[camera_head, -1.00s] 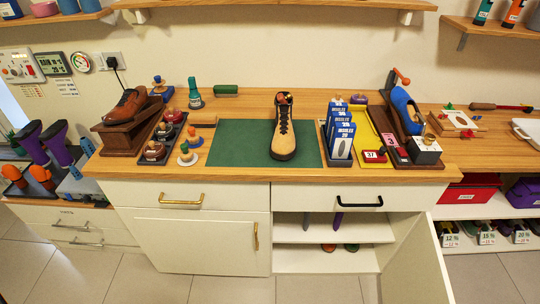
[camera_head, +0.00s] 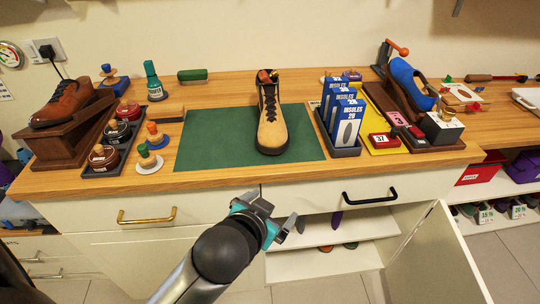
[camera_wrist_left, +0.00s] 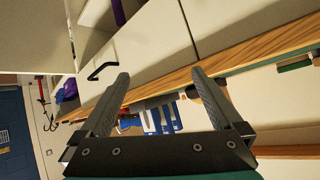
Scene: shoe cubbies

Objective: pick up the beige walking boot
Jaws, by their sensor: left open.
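The beige walking boot (camera_head: 270,122) stands upright on the green mat (camera_head: 205,140) on the wooden counter, its toe toward me. Something orange-red shows at its opening. My left gripper (camera_head: 284,228) is in front of the counter's drawers, below the counter edge and apart from the boot. In the left wrist view its two fingers (camera_wrist_left: 160,85) are spread with nothing between them. My right gripper is not in view.
A tray of insole boxes (camera_head: 341,150) stands close right of the mat. A tray of polish tins (camera_head: 115,150) and a brush on a white disc (camera_head: 150,162) stand left. A cabinet door (camera_head: 440,260) hangs open at lower right.

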